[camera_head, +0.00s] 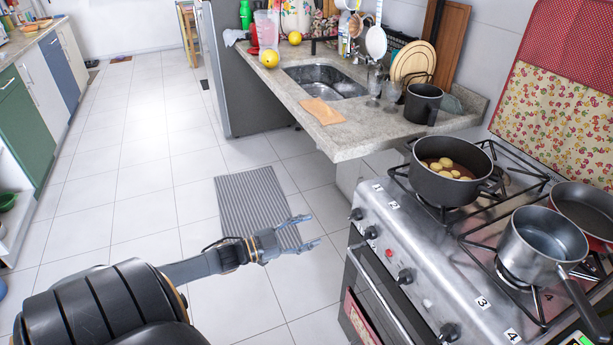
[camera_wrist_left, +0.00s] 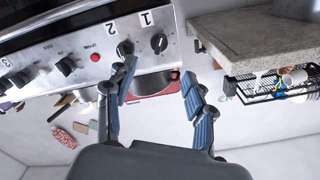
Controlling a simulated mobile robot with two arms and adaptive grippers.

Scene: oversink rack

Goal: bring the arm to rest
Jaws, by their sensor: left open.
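My left gripper (camera_head: 307,232) is open and empty. In the head view it hangs over the floor in front of the stove (camera_head: 430,285), with the striped grey mat (camera_head: 250,200) below and behind it. The left wrist view shows its two blue-padded fingers (camera_wrist_left: 155,105) spread apart, with the stove's knob panel (camera_wrist_left: 80,55) beyond them. No object is between the fingers. My left arm comes in from the lower left. My right gripper is in neither view.
A black pot with potatoes (camera_head: 450,172), a steel saucepan (camera_head: 541,245) and a frying pan (camera_head: 585,210) stand on the stove. The counter's corner (camera_head: 345,150) juts out beside it. The tiled floor (camera_head: 130,180) to the left is clear.

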